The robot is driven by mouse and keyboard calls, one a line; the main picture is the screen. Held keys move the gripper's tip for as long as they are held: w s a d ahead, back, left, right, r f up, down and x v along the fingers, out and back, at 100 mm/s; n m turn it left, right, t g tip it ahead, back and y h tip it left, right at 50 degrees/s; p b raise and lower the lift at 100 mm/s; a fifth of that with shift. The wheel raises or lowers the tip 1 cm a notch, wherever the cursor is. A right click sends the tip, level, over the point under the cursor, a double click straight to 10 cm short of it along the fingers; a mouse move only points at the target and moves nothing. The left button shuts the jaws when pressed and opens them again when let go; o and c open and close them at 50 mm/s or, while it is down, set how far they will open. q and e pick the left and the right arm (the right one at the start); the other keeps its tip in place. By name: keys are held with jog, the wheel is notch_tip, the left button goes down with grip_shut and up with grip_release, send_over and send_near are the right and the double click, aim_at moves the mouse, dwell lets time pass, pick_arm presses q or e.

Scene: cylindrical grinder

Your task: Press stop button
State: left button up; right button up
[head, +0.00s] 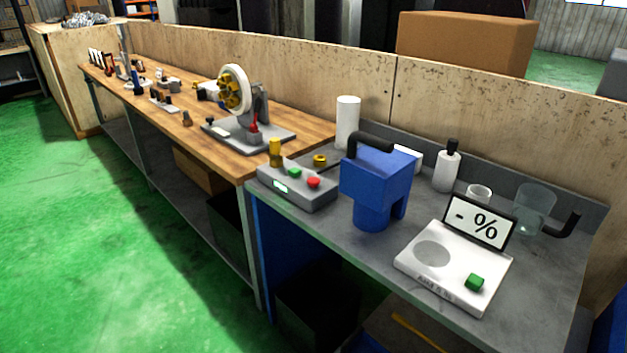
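A grey control box (297,194) sits at the left end of the grey worktop. Its sloped top carries a red button (313,182) on the right and a green button (294,171) to its left. A small lit display (280,187) is on its front face. A brass-coloured cylinder (275,152) stands upright at the box's back left. Which button is stop is not labelled legibly; the red one is in plain view, with nothing over it. Neither of my grippers shows in the head view.
Right of the box stand a blue machine (372,192) with a black handle and a white device (447,268) with a "- %" screen and green button. A white cylinder (347,122) stands behind. A wooden bench (165,118) extends left. The green floor (100,230) in front is clear.

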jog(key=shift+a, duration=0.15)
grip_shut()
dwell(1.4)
